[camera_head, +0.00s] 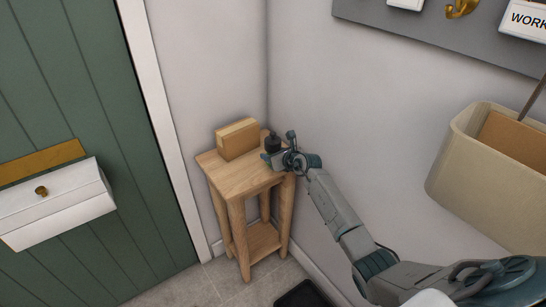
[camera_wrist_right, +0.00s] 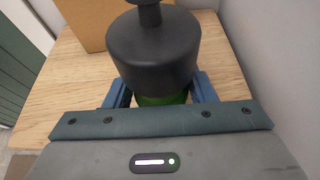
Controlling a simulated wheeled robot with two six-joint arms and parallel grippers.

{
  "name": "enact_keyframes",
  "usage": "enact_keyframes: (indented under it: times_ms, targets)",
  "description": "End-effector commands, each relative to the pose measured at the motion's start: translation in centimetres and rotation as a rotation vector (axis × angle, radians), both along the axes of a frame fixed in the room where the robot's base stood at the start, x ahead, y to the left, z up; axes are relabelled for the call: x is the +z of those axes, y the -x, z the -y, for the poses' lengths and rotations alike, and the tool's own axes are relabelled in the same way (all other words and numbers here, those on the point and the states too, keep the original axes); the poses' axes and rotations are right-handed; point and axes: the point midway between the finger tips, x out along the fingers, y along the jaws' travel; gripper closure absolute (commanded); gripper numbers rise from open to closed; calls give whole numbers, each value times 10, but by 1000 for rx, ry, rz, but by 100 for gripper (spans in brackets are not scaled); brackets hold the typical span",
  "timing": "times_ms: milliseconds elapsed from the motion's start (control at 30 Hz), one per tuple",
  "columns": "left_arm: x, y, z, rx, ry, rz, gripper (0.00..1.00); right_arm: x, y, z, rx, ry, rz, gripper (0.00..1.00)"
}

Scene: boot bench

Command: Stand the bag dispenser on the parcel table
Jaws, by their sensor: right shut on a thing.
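The bag dispenser (camera_head: 272,142) has a black top in the head view. The right wrist view shows its wide black cap (camera_wrist_right: 153,50) and a strip of green body below. My right gripper (camera_head: 270,158) is shut on it at the right back part of the parcel table (camera_head: 232,178). The dispenser looks upright. Its base is hidden, so I cannot tell whether it touches the wooden top. My left gripper is not in view.
A tan box (camera_head: 237,139) stands on the table, left of the dispenser. Walls rise close behind and to the right. The front left of the tabletop is bare. A green door with a white letter box (camera_head: 55,203) is at left. A beige bin (camera_head: 490,185) hangs at right.

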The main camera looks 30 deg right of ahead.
Motion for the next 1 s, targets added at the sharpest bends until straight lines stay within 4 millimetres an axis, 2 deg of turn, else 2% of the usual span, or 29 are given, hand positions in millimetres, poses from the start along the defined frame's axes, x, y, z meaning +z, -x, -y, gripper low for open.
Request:
enact_keyframes:
  times_ms: [100,467,500,600,1000]
  targets:
    - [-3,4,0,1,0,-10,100,-11,0,0,-1,0,1,76]
    - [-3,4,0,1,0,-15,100,-14,0,0,0,1,2,76]
    - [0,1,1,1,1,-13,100,-14,0,0,0,1,1,46]
    - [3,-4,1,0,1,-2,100,-14,0,0,0,0,0,28]
    - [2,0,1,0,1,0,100,-10,2,0,-1,1,0,28]
